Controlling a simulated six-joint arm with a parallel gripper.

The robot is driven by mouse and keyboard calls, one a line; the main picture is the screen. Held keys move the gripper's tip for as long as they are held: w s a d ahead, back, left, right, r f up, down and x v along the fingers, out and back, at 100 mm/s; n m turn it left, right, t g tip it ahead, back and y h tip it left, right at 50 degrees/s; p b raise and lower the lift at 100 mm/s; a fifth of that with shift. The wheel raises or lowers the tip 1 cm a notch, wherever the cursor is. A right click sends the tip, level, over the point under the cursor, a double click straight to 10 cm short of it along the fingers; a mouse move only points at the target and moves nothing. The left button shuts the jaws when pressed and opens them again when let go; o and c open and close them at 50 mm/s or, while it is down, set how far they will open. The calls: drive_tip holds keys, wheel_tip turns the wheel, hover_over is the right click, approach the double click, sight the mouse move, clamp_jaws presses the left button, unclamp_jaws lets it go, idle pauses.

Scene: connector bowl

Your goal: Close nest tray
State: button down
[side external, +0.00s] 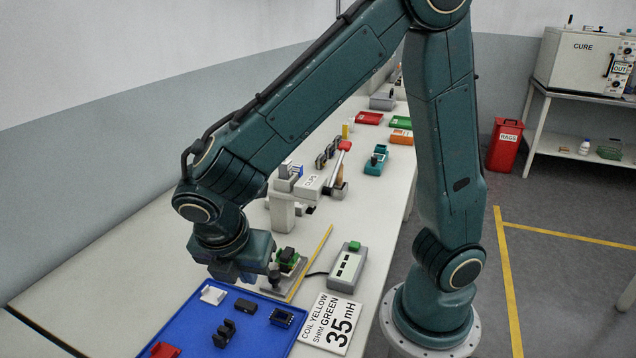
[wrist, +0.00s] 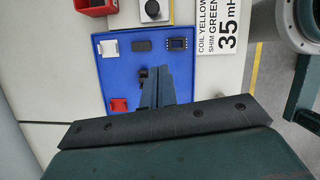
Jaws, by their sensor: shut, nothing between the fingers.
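A small grey plate with a black knob (side external: 276,281) stands just beyond the blue tray, with a green and black part (side external: 288,258) behind the knob. It looks like the nest tray, but I cannot tell how far it is pulled out. The knob also shows at the top edge of the wrist view (wrist: 152,9). My gripper (wrist: 155,72) points down over the blue tray, its fingers together and empty. In the side view my gripper (side external: 240,276) is left of the knob and seems apart from it. The fingers partly cover a black part in the wrist view.
The blue tray (side external: 195,322) holds a white block (side external: 213,295), a black block (side external: 246,306), a dark chip (side external: 282,317), a black part (side external: 224,334) and a red block (side external: 165,350). A sign (side external: 328,323) and a meter (side external: 348,268) stand to the right.

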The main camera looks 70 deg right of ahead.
sight(273, 280)
drive_tip(key=x, duration=0.9)
drive_tip(key=shift+d+f, duration=0.15)
drive_tip(key=shift+f, duration=0.2)
drive_tip(key=shift+w+d+f, duration=0.15)
drive_tip(key=shift+d, duration=0.75)
drive_tip(key=shift+w+d, duration=0.2)
drive_tip(key=shift+d, duration=0.9)
drive_tip(key=shift+d, duration=0.1)
drive_tip(key=shift+d, duration=0.65)
drive_tip(key=d, duration=1.3)
drive_tip(key=shift+d, duration=0.2)
